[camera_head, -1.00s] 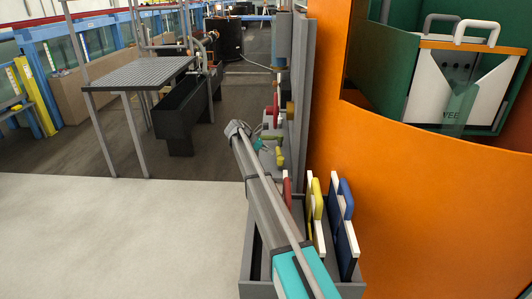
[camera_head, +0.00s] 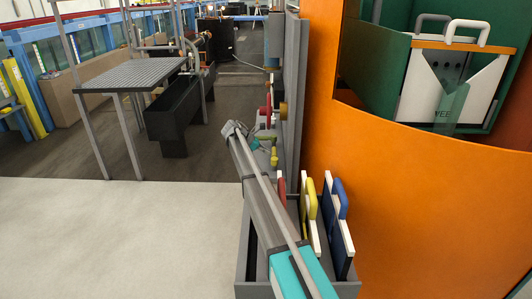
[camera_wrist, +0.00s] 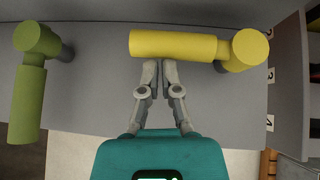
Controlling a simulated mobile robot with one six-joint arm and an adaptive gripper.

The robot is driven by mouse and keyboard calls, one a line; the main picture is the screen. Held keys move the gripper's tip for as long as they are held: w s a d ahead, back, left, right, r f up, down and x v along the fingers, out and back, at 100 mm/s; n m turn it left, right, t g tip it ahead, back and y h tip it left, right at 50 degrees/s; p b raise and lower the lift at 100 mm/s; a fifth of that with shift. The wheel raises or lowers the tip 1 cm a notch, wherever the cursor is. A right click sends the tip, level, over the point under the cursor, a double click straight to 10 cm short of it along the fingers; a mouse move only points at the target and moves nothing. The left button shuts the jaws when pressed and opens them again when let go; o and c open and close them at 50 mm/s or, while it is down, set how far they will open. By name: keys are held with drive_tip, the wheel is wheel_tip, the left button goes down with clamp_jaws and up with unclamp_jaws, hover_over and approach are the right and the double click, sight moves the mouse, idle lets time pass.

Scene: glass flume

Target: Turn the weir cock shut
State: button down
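Two cock handles show in the wrist view on a grey panel. A yellow handle (camera_wrist: 175,45) lies level, its round hub (camera_wrist: 250,50) at its right end. A green handle (camera_wrist: 27,103) hangs straight down at the left from its hub. I cannot tell by a label which is the weir cock. My gripper (camera_wrist: 159,66) has its fingers together, with nothing seen between them. Its tips are just below the yellow handle near its middle; whether they touch it I cannot tell.
A grey rack with red, yellow (camera_head: 311,212) and blue (camera_head: 340,225) plates stands near my arm. A large orange wall (camera_head: 400,200) fills the right. A grated table (camera_head: 135,76) and a dark trough (camera_head: 173,115) stand at the left. Pale floor at the left is clear.

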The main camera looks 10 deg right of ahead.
drive_tip(key=shift+w+a, duration=0.1)
drive_tip(key=shift+w, duration=0.05)
drive_tip(key=a, duration=0.2)
drive_tip(key=a+b, duration=0.1)
drive_tip(key=shift+w+f, duration=0.35)
drive_tip(key=shift+f, duration=0.05)
drive_tip(key=p+v, duration=0.6)
drive_tip(key=v, duration=0.4)
drive_tip(key=shift+w+a, duration=0.25)
drive_tip(key=shift+w, duration=0.15)
drive_tip(key=shift+r, duration=0.1)
